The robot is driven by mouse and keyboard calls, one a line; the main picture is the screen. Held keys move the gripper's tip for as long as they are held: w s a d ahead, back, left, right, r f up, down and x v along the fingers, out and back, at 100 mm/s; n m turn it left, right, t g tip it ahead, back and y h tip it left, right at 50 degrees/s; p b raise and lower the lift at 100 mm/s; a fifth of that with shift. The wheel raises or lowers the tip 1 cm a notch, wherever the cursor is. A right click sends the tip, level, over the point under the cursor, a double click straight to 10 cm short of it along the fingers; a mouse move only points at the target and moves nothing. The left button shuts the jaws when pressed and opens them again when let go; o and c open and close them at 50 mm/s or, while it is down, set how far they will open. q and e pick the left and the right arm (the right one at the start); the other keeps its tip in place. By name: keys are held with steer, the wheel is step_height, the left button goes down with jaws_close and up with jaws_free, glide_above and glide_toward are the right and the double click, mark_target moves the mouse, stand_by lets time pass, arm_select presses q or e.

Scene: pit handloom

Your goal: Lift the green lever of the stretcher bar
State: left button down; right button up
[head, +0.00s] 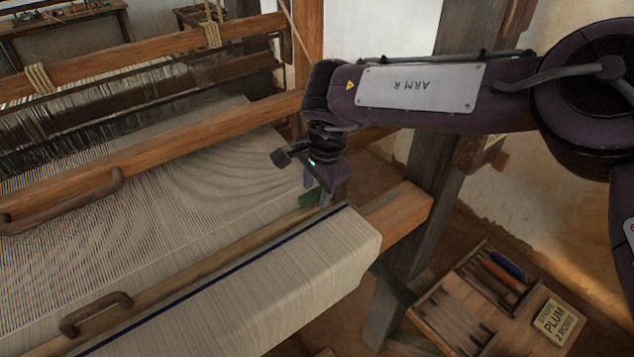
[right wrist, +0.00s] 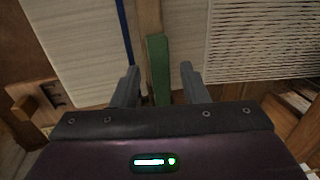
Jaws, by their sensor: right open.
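The green lever (right wrist: 158,68) shows in the right wrist view, lying along the wooden stretcher bar (right wrist: 148,18). In the head view only a small piece of the green lever (head: 309,198) shows beside my right gripper, near the right end of the cloth. My right gripper (right wrist: 158,80) is open, its two fingers on either side of the lever in the picture, with gaps on both sides. In the head view the right gripper (head: 316,192) points down over the lever; its fingertips are partly hidden. I cannot tell how far above the lever they are. My left gripper is not in view.
The rolled cloth (head: 300,270) with a blue stripe lies in front of the bar. Warp threads (head: 170,210) stretch behind it. A dark wooden post (head: 425,180) stands to the right. A wooden tray (head: 435,312) with shuttles and a label plate (head: 556,320) sits at lower right.

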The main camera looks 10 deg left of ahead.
steer(key=shift+c, duration=1.4)
jaws_close()
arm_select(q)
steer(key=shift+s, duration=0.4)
